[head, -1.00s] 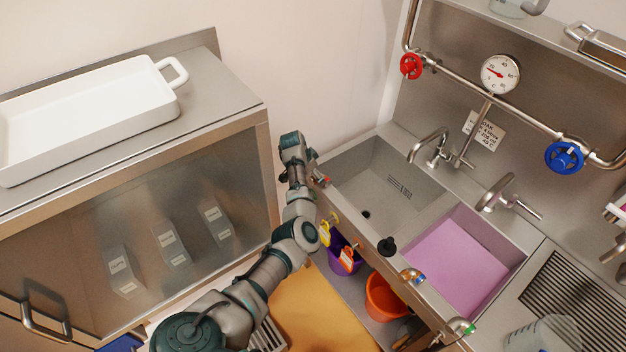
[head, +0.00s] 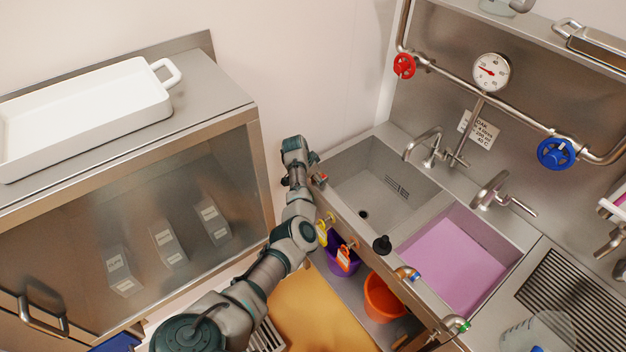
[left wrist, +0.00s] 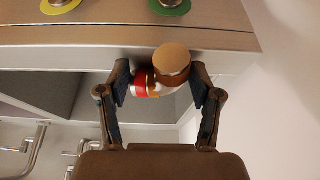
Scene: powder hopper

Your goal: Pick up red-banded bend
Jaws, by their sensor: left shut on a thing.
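The red-banded bend (left wrist: 146,84) is between the fingers of my left gripper (left wrist: 160,88) in the left wrist view. It is a short pale pipe piece with a red band and a round brown end (left wrist: 172,59). The fingers are shut on it from both sides, just at the counter's front edge. In the head view my left gripper (head: 312,167) is at the left front corner of the sink counter, and a small red spot of the bend (head: 321,177) shows beside it. My right gripper is not in view.
Yellow (head: 322,234) and orange (head: 343,258) tags hang there. Purple (head: 341,265) and orange (head: 381,300) buckets stand below. A cabinet (head: 160,230) stands left of my arm.

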